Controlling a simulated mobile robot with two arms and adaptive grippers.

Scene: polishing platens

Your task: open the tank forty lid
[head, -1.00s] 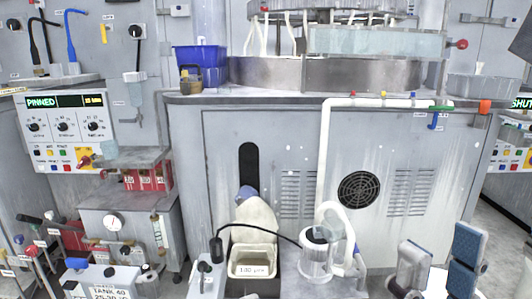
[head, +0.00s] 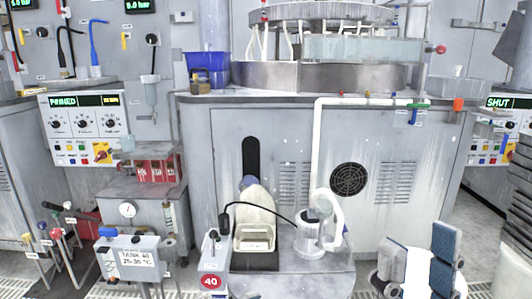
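A sign reading "TANK 40 25-30 °C" (head: 133,256) stands low at the left in the head view, on a grey box-like unit. A red oval tag marked 40 (head: 211,281) is at the bottom, left of centre, below a small grey switch box (head: 213,250). I cannot tell which part is the tank forty lid. My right gripper (head: 418,262) is at the bottom right, with its blue-padded finger apart from the other finger. A white patch shows between them; I cannot tell what it is. The gripper is well away from the sign and the tag. My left gripper is not in view.
A pale tub (head: 254,238) and a clear jar (head: 312,232) stand on a grey stand in the middle. A large grey cabinet (head: 300,140) closes off the back. Levers with coloured knobs (head: 55,232) are at lower left. Some open floor shows at right.

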